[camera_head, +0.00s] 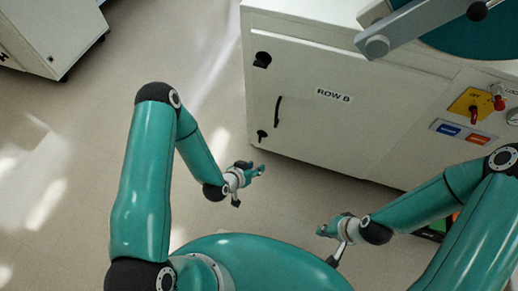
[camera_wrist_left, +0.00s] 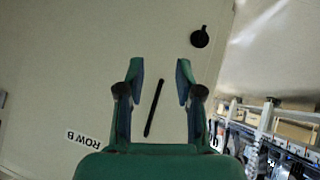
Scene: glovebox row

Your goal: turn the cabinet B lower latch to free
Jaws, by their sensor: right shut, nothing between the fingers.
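Cabinet B (camera_head: 340,125) is a pale cabinet with a door marked ROW B. Its lower latch (camera_head: 262,134) is a small dark knob at the door's lower left; it also shows in the left wrist view (camera_wrist_left: 199,38), where the door appears upside down. Its exact turn is too small to tell. My left gripper (camera_head: 260,169) is open and empty, below and apart from the latch in the head view. In the left wrist view its fingers (camera_wrist_left: 160,80) point towards the door, with the latch beyond and right of them. My right gripper (camera_head: 321,231) is shut and empty.
A dark upper latch (camera_head: 262,59) and a thin black door handle (camera_head: 278,111) are on the same door. A yellow switch plate (camera_head: 470,104) with red knobs sits at the right. Another white cabinet (camera_head: 50,30) stands upper left. The floor between is clear.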

